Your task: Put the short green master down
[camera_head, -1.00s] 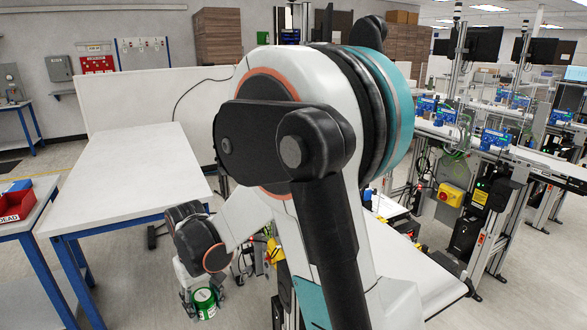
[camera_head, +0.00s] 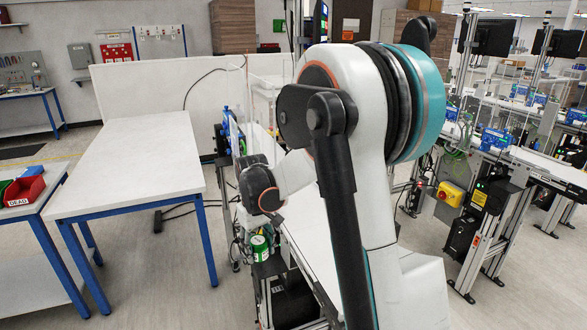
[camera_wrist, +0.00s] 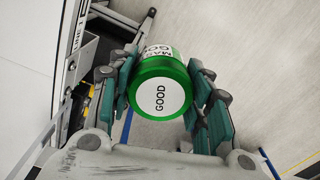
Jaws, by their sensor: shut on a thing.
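In the head view the green master (camera_head: 260,247) shows low, just below my wrist, left of the conveyor. The gripper's fingers are mostly hidden there by my own arm. In the wrist view, grey floor lies behind the master.
A white table (camera_head: 135,165) with blue legs stands empty at the left. A smaller table at far left holds a red bin (camera_head: 24,188). A conveyor (camera_head: 315,255) runs beside my arm. More conveyors with blue items (camera_head: 495,139) stand at the right.

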